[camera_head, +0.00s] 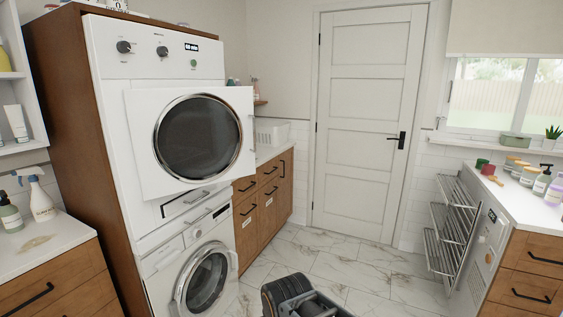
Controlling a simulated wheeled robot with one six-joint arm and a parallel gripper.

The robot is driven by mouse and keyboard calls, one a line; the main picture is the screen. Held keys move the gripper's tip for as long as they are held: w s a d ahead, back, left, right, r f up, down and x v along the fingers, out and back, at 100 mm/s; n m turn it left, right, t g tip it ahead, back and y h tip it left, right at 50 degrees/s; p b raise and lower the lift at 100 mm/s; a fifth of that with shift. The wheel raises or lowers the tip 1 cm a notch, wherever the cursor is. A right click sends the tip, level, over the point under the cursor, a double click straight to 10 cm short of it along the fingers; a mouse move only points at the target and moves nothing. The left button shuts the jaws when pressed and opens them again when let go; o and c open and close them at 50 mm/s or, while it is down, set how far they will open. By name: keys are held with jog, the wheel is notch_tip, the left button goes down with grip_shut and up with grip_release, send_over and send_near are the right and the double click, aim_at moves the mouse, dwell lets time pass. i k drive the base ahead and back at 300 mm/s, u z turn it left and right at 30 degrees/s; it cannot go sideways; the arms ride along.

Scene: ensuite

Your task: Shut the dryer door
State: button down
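The dryer is a white machine (155,68) stacked above a washer in a tall wooden housing at the left. Its dryer door (240,108) is a white square panel with a round dark window. The door stands ajar: its right side juts out past the right edge of the machine's front, and its left side stays near the body. A slim handle (252,132) runs along its right edge. A dark part, apparently of my own arm, shows at the bottom centre, well below and apart from the door. My gripper's fingers are not in view.
The washer (165,262) with a round door is below the dryer. A counter (30,243) with bottles is at the near left. Wooden drawers (246,188) stand beyond. A drying rack (452,225) sticks out at the right. The marble floor (350,270) between is clear.

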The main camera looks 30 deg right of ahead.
aim_at(185, 138)
jog(key=z, duration=0.2)
jog(key=i, duration=0.9)
jog(key=u, duration=0.2)
